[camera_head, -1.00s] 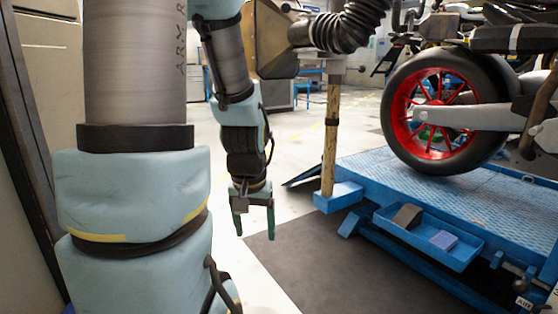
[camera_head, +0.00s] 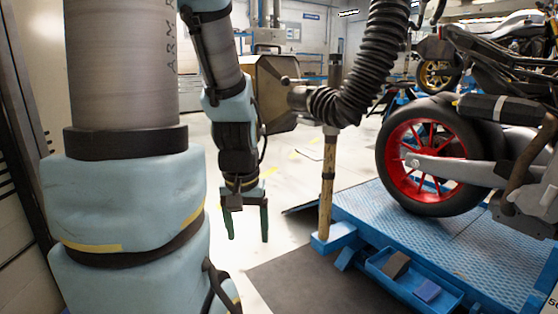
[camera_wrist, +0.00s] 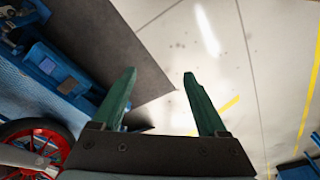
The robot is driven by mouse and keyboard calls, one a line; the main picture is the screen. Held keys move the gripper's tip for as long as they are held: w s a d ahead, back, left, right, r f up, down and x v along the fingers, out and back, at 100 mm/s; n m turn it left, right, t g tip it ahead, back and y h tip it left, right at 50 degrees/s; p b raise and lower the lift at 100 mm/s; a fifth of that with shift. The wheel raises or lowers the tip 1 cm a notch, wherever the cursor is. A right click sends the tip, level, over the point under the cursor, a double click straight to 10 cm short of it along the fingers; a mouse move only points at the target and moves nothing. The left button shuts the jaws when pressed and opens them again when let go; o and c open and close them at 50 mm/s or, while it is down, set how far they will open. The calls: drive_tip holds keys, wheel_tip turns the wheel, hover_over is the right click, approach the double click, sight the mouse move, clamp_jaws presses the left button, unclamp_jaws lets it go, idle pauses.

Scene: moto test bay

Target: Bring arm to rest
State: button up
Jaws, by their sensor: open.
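My gripper (camera_head: 247,222) hangs pointing down at the end of my arm, left of the blue lift platform in the head view. Its two green fingers are apart with nothing between them. In the wrist view the open gripper (camera_wrist: 160,88) is over pale floor and the edge of a dark mat. My arm is partly folded, with its upper links to the left of the picture.
The blue lift platform (camera_head: 480,262) carries a motorcycle with a red-rimmed wheel (camera_head: 428,160). A blue tray (camera_head: 405,290) on its side holds two small blocks. A post (camera_head: 327,185) and a black ribbed hose (camera_head: 372,65) stand close right of my gripper. A dark mat (camera_head: 310,285) lies below.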

wheel_tip(320, 180, up, 15)
drive_tip(key=p, duration=1.2)
drive_tip(key=shift+f, duration=0.15)
